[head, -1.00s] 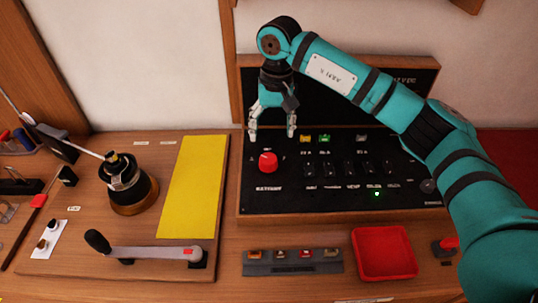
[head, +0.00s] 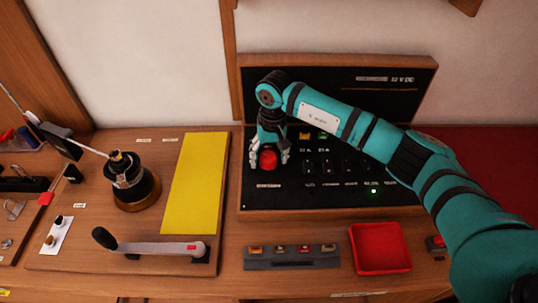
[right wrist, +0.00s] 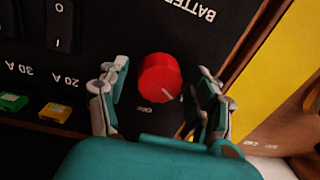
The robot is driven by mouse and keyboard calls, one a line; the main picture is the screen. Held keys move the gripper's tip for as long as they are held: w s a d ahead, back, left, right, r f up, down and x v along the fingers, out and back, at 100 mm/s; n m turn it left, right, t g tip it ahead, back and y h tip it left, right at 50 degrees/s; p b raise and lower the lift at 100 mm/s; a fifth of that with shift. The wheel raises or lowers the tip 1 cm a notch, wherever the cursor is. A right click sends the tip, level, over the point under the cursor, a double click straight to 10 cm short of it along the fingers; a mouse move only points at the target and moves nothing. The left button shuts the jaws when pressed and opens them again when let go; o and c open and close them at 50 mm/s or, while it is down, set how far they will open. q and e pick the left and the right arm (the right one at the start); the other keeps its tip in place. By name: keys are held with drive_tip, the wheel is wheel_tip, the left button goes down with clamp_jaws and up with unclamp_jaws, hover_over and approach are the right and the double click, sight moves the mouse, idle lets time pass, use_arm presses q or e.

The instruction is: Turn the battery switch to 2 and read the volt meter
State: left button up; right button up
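The battery switch is a red round knob (head: 268,160) at the left of the black panel (head: 300,198). In the right wrist view the knob (right wrist: 160,77) has a white pointer line toward the picture's lower right, beside the OFF label. My right gripper (head: 269,158) is open, with one finger on each side of the knob. In the right wrist view my right gripper (right wrist: 165,100) shows a gap between each finger and the knob. The other position marks are hidden or unreadable. I cannot make out a volt meter reading. My left gripper is out of view.
Black rocker switches and a lit green lamp (head: 374,191) lie right of the knob. A red tray (head: 380,268) and a grey button strip (head: 292,264) sit in front. A lever (head: 150,248), winch (head: 132,182) and yellow sheet (head: 196,185) are at left.

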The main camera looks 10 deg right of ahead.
drive_tip(key=c, duration=1)
drive_tip(key=shift+o, duration=0.2)
